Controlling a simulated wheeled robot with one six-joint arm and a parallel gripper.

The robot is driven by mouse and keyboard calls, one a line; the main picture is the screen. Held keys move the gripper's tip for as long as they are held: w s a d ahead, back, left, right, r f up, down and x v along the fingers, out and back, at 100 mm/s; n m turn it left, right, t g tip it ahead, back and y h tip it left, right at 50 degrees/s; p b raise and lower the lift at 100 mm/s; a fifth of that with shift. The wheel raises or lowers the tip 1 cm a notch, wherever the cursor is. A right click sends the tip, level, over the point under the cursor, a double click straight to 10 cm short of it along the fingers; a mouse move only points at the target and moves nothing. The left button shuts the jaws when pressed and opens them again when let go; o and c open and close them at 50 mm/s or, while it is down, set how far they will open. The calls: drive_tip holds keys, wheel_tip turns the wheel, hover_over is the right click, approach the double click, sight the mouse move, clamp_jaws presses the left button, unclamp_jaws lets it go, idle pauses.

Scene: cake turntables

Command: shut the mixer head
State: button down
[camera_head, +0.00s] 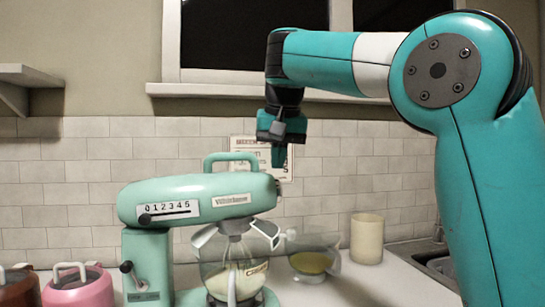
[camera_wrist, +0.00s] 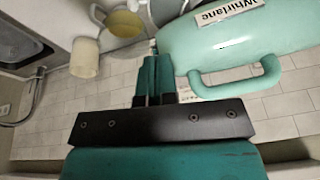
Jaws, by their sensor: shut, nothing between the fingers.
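The mint-green mixer stands on the counter in the head view. Its mixer head (camera_head: 200,198) slopes slightly up toward its front end at the right. A loop handle (camera_head: 230,157) rises from its top. The whisk hangs down into the glass bowl (camera_head: 235,281). My gripper (camera_head: 279,163) is shut and empty, pointing down just above the front end of the head. In the wrist view, the shut fingers (camera_wrist: 153,62) are beside the mixer head (camera_wrist: 240,40), close to its front end, with the handle (camera_wrist: 236,86) at the right. I cannot tell whether they touch it.
A glass cup with yellow contents (camera_head: 311,262) and a cream canister (camera_head: 367,239) stand right of the mixer. A pink canister (camera_head: 78,291) stands left of it. A sink (camera_head: 436,262) is at the right. A paper (camera_head: 262,150) hangs on the tiled wall behind.

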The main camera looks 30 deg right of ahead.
drive_tip(key=p+v, duration=0.7)
drive_tip(key=v, duration=0.2)
drive_tip(key=shift+r, duration=0.25)
drive_tip(key=shift+s, duration=0.2)
drive_tip(key=s+a+f+n+y, duration=0.1)
drive_tip(key=s+a+f+n, duration=0.25)
drive_tip(key=f, duration=0.35)
drive_tip(key=s+a+f+n, duration=0.2)
drive_tip(key=a+f+n, duration=0.2)
drive_tip(key=f, duration=0.2)
drive_tip(key=s+a+f+n+g+y, duration=0.1)
drive_tip(key=s+a+f+n+y, duration=0.1)
drive_tip(key=s+a+f, duration=0.3)
drive_tip(key=s+a+f+n+g+y, duration=0.2)
drive_tip(key=s+a+f, duration=0.3)
drive_tip(key=s, duration=0.7)
drive_tip(key=shift+f+n, duration=0.55)
drive_tip(key=shift+f, duration=0.25)
